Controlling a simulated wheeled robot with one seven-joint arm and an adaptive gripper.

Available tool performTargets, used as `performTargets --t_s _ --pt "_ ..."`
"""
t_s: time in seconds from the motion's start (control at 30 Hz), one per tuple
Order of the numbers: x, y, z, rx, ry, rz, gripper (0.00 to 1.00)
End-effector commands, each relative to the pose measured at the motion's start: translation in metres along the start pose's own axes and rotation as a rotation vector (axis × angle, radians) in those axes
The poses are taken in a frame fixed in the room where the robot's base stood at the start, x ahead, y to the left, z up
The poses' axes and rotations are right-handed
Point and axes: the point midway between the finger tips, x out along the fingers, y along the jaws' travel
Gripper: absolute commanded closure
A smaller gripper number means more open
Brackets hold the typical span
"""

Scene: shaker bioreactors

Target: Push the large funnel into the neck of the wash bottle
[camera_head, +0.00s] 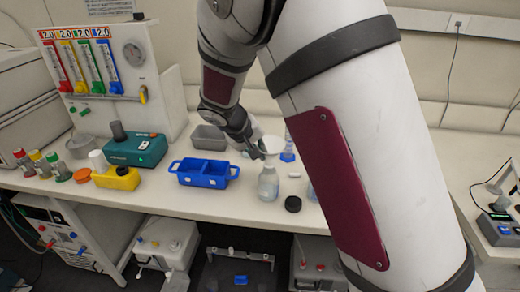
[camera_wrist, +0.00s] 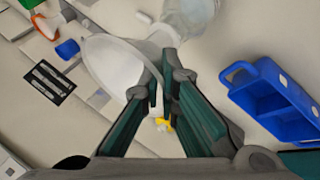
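The large funnel (camera_head: 272,145) is white and translucent, with its wide mouth up, directly above the clear wash bottle (camera_head: 268,185) on the bench. I cannot tell whether its stem is inside the bottle's neck. My gripper (camera_head: 256,151) is at the funnel's left side in the head view. In the wrist view my gripper (camera_wrist: 161,88) has its green-padded fingers close together at the edge of the funnel (camera_wrist: 112,68), apparently shut on its wall. The wash bottle also shows in the wrist view (camera_wrist: 190,14), cut off by the top edge.
A blue divided tray (camera_head: 204,174) stands left of the bottle, with a grey bin (camera_head: 208,137) behind it. A black cap (camera_head: 293,204) lies at the bottle's right front. Another clear vessel (camera_head: 312,192) is partly hidden by my arm. A teal device (camera_head: 138,150) stands further left.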

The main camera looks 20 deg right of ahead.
Motion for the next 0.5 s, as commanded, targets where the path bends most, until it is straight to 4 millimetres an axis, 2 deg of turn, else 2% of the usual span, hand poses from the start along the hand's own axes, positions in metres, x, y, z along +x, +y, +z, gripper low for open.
performTargets --t_s 0.27,0.3,0.37,0.5 --pt "0.0018 -0.0011 0.0007 0.000 0.000 0.000 1.00" --pt "0.0018 -0.0011 0.0007 0.000 0.000 0.000 0.88" --pt "0.0018 -0.0011 0.0007 0.000 0.000 0.000 0.74" --pt "0.0018 -0.0011 0.0007 0.000 0.000 0.000 0.72"
